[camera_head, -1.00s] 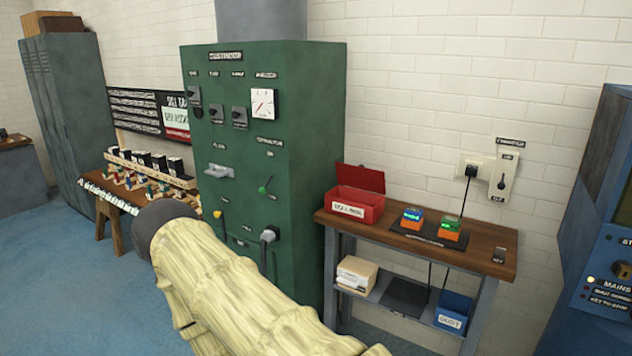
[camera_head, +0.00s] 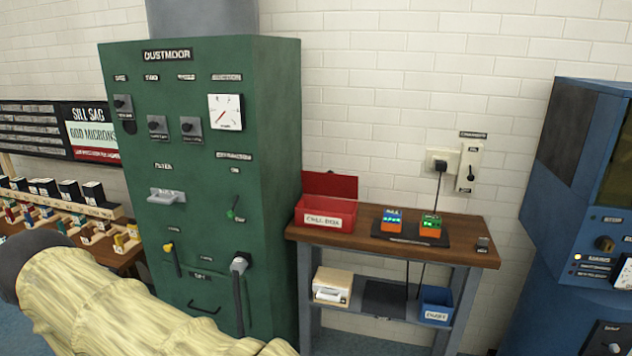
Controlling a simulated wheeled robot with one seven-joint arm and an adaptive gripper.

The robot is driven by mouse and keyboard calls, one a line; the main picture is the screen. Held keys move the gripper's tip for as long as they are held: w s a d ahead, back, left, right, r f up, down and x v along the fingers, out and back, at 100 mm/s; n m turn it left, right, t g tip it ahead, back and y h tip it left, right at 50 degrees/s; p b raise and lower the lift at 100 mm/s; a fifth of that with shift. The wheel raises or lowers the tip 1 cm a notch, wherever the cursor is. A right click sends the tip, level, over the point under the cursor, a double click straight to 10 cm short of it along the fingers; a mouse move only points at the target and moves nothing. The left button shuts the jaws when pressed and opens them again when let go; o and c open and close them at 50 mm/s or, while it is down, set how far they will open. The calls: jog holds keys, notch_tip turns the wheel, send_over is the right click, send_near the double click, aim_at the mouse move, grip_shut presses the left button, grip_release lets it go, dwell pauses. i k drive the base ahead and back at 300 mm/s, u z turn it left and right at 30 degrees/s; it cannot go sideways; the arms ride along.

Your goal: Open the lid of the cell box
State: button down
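The red cell box (camera_head: 326,215) stands on the left end of the wooden-topped bench, with a white label reading "CELL BOX" on its front. Its red lid (camera_head: 331,186) is raised and stands up at the back of the box. I cannot see what lies inside. My arm shows at the lower left as a thick, pale, ribbed sleeve with a dark rounded end. The gripper's fingers do not show. The arm is well to the left of the box, in front of the green cabinet.
The green cabinet (camera_head: 278,180) stands just left of the bench (camera_head: 368,243). Two orange devices, one blue-topped (camera_head: 391,221) and one green-topped (camera_head: 430,226), sit on a dark pad right of the box. A blue machine (camera_head: 567,215) stands at the right. A blue bin (camera_head: 436,305) is on the lower shelf.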

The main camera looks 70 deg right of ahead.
aim_at(330, 184)
jog(key=z, duration=0.55)
jog(key=i, duration=0.95)
jog(key=z, duration=1.25)
jog(key=i, duration=0.4)
jog(key=z, duration=0.45)
